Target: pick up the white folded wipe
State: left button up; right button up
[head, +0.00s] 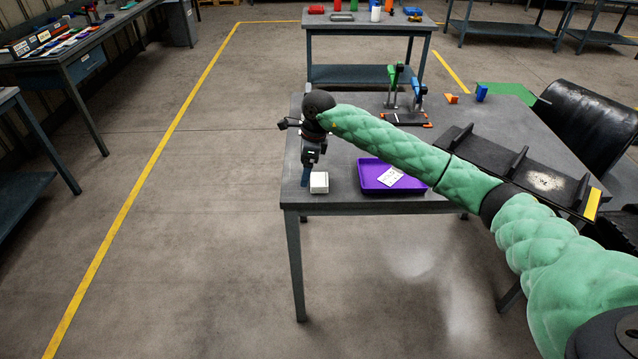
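A small white squarish block, which looks like the white folded wipe (319,183), lies at the front left corner of the grey table (455,203). My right arm comes in from the right and reaches across the table. Its dark gripper (307,180) points down just left of the wipe, close to it in the picture. Whether it touches the wipe is not clear. A narrow blue piece shows at the gripper's lower end. The fingers are too small and overlapped to tell if they are open. My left gripper is not in view.
A purple tray (367,187) holding a white printed card (391,176) lies right of the wipe. Behind my arm stand a dark fixture with green and blue clamps (405,118) and small orange and blue parts. A black roller (590,125) is at the right.

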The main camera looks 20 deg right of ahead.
aim_at(319, 179)
jog(key=d, duration=0.1)
jog(key=d+r+h, duration=0.1)
jog(key=d, duration=0.1)
jog(key=w+d+r+h, duration=0.1)
jog(key=shift+d+r, duration=0.1)
jog(key=shift+d, duration=0.15)
jog(key=shift+w+d, duration=0.1)
jog(key=shift+d, duration=0.35)
jog(key=shift+f+p, duration=0.45)
jog(key=shift+f, duration=0.7)
jog(key=f+p, duration=0.2)
jog(key=a+f+p, duration=0.1)
jog(key=f, duration=0.1)
jog(key=shift+s+p, duration=0.3)
jog(key=shift+p, duration=0.1)
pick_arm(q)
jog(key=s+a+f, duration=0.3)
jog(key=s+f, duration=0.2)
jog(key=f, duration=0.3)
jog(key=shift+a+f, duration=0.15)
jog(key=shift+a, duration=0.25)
pick_arm(e)
jog(key=shift+f, duration=0.6)
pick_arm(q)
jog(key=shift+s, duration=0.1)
pick_arm(e)
jog(key=c, duration=1.1)
